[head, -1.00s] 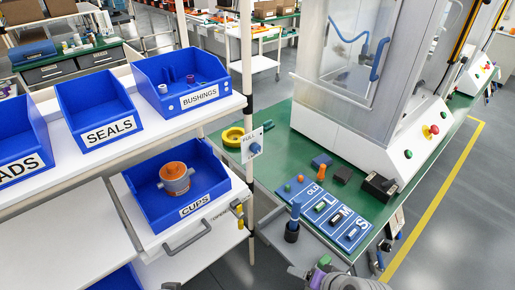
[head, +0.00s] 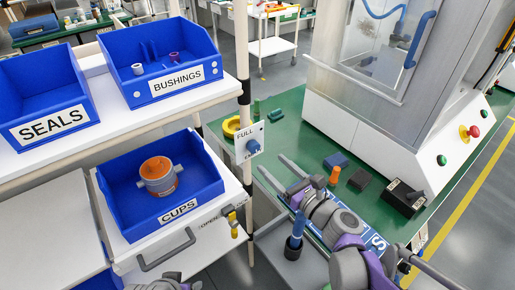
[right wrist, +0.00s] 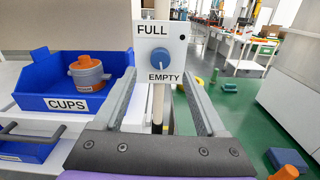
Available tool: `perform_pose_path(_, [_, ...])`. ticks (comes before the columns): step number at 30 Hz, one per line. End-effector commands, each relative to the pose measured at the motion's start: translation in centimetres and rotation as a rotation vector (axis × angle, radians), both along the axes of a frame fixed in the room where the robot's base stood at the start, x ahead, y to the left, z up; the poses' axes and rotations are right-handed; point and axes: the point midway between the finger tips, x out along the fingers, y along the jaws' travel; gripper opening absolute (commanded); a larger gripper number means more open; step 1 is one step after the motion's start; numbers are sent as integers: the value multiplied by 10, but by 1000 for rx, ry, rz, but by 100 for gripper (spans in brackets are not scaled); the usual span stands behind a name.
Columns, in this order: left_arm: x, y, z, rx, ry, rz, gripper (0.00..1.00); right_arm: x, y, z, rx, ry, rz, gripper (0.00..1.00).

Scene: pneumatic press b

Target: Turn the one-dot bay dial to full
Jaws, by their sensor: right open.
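The one-dot bay dial (head: 253,147) is a blue knob on a white plate fixed to the rack post, marked FULL above and EMPTY below. In the right wrist view the dial (right wrist: 154,56) shows a pale mark low on its face, towards EMPTY, and one black dot on the plate's right side. My right gripper (head: 272,162) is open and empty, its fingers pointing at the plate from the lower right. In the right wrist view the dial appears between and beyond the fingertips (right wrist: 161,76), apart from them. A small part of my left gripper (head: 170,282) shows at the bottom edge.
Left of the post stand blue bins: the CUPS bin (head: 108,190) with an orange-and-grey cup (head: 158,177), and the BUSHINGS bin (head: 135,98) above. The green bench (head: 290,105) with small parts and the press lies to the right. My right arm crosses the blue mat.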

Motion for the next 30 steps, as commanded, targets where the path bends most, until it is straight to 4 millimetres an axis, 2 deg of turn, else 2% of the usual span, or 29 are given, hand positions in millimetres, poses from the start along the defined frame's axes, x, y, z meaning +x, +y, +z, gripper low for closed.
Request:
perform_pose_path(6, [0, 0, -1, 0, 0, 0, 68, 36, 27, 0, -1, 0, 3, 74])
perform_pose_path(12, [0, 0, -2, 0, 0, 0, 68, 58, 42, 0, -1, 0, 1, 74])
perform_pose_path(17, [0, 0, -2, 0, 1, 0, 68, 65, 48, 0, -2, 0, 1, 74])
perform_pose_path(25, [0, 0, -2, 0, 1, 0, 68, 66, 48, 0, -4, 0, 0, 74])
perform_pose_path(30, [0, 0, -2, 0, 1, 0, 68, 66, 48, 0, -4, 0, 0, 43])
